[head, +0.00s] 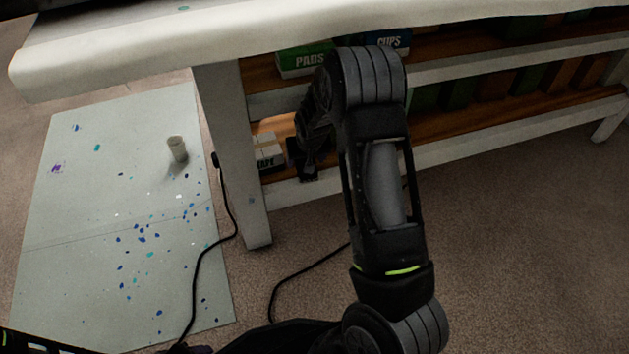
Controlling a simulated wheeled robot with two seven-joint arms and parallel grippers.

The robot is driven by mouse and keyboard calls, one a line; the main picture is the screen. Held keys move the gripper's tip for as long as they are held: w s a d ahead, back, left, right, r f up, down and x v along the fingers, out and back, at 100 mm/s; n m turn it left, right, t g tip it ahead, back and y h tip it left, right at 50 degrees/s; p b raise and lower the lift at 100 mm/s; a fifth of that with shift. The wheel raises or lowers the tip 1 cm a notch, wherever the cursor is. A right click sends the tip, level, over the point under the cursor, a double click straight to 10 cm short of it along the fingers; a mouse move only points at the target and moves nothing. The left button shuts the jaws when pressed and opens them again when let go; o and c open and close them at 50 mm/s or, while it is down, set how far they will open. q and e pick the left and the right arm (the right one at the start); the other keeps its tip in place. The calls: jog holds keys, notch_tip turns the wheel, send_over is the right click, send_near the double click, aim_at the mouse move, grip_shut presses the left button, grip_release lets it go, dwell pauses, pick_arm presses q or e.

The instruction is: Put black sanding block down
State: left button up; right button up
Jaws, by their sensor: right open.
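My right arm reaches down and forward to the lower shelf of the white workbench (230,140). My right gripper (303,165) is open at the left end of that shelf (440,128), beside a pale box with dark lettering (268,152). The gripper is dark and small in the picture, and my own wrist partly covers it. I cannot make out the black sanding block separately from the dark gripper parts. My left gripper is out of view.
A green PADS box (302,62) and a CUPS box (392,42) stand on the upper shelf. A black cable (232,215) hangs by the bench leg.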

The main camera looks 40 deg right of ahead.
jog(key=p+v, duration=0.1)
jog(key=v, duration=0.3)
jog(key=shift+s+a+p, duration=0.1)
jog(key=shift+p, duration=0.25)
jog(key=s+a+p, duration=0.3)
jog(key=s+a, duration=0.1)
jog(key=s, duration=0.6)
jog(key=shift+s+a+f, duration=0.2)
jog(key=shift+a+f, duration=0.15)
